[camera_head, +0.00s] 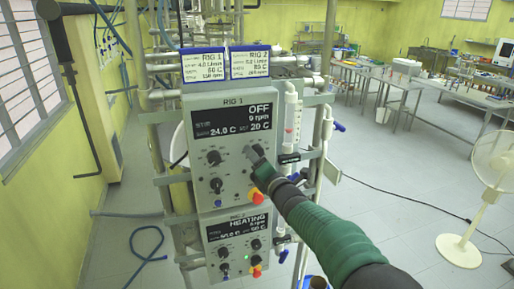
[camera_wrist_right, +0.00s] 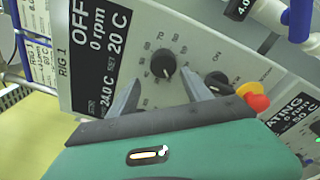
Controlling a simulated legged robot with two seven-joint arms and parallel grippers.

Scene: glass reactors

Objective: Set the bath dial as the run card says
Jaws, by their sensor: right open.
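The RIG 1 control box (camera_head: 197,112) has a dark display (camera_head: 232,120) reading OFF, 0 rpm, 24.0 C and set 20 C. In the right wrist view, a black dial (camera_wrist_right: 163,64) with a numbered scale sits on its panel. My right gripper (camera_wrist_right: 162,78) is open, its fingers pointing at the panel on either side of this dial; contact cannot be told. In the head view the right gripper (camera_head: 255,158) covers the box's upper right dial. The RIG 1 run card (camera_head: 203,66) stands on top; its figures are too small to read surely. My left gripper is out of view.
A red-and-yellow button (camera_head: 259,197) and another knob (camera_wrist_right: 216,81) lie close to the gripper. The RIG 2 box (camera_head: 237,232), reading HEATING, is below. A RIG 2 card (camera_head: 249,63) stands beside the first. Glass pipework and valves flank the boxes. A fan (camera_head: 488,165) stands right.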

